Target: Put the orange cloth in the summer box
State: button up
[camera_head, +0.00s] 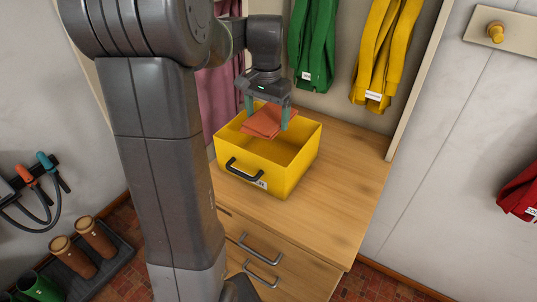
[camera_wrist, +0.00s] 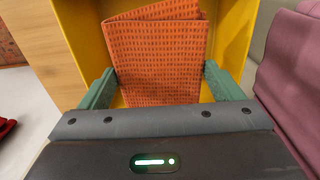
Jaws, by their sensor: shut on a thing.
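The folded orange cloth (camera_head: 268,120) is held between the green fingers of my gripper (camera_head: 267,114). The visible inside of the box looks empty.
The box stands on a wooden cabinet top (camera_head: 350,190) with free room to its right. Green (camera_head: 315,45) and yellow (camera_head: 385,50) cloths hang behind, and a pink curtain-like cloth (camera_head: 222,95) hangs close at the left. Drawers with handles (camera_head: 262,247) are below.

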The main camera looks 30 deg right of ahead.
notch_tip(320, 180, down, 15)
jog(key=shift+r, duration=0.1)
dwell(0.3)
jog(key=shift+f, duration=0.2)
jog(key=o, duration=0.8)
jog(key=shift+r, duration=0.1)
jog(key=shift+r, duration=0.1)
notch_tip(320, 180, up, 12)
jog(key=shift+r, duration=0.1)
